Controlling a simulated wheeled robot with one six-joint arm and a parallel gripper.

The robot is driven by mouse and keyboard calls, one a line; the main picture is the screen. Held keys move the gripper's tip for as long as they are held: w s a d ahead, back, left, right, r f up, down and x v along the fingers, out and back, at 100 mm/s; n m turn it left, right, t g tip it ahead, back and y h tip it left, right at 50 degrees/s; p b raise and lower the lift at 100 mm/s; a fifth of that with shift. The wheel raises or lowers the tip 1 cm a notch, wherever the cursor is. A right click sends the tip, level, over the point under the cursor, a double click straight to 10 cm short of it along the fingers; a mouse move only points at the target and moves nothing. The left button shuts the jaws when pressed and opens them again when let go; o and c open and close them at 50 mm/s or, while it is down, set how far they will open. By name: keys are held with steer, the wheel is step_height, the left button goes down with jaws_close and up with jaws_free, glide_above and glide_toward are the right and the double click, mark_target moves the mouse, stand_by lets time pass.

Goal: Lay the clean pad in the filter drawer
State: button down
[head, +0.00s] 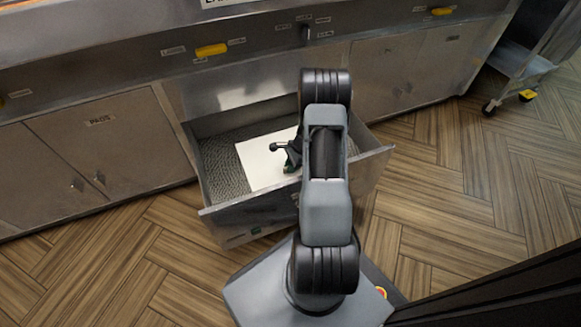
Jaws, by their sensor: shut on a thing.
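The filter drawer (206,177) is pulled out from under the range, with grey mesh-like material on its floor. The clean pad (256,163), a flat white sheet, shows inside the drawer's outline, a little tilted in the picture. I cannot tell whether it rests on the floor or is held just above it. My gripper (289,168) is at the pad's right side, shut on it, mostly hidden by my arm. The arm also covers the pad's right part and the middle of the drawer.
The drawer's front wall (250,212) and right side are raised edges around the pad. A closed cabinet door (115,140) is at left and others at right. Yellow handles (211,50) are on the range front. A wheeled cart (520,65) stands at upper right. The wood floor is clear.

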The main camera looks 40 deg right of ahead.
steer(key=shift+f, duration=0.1)
steer(key=c, duration=1.1)
jaws_free()
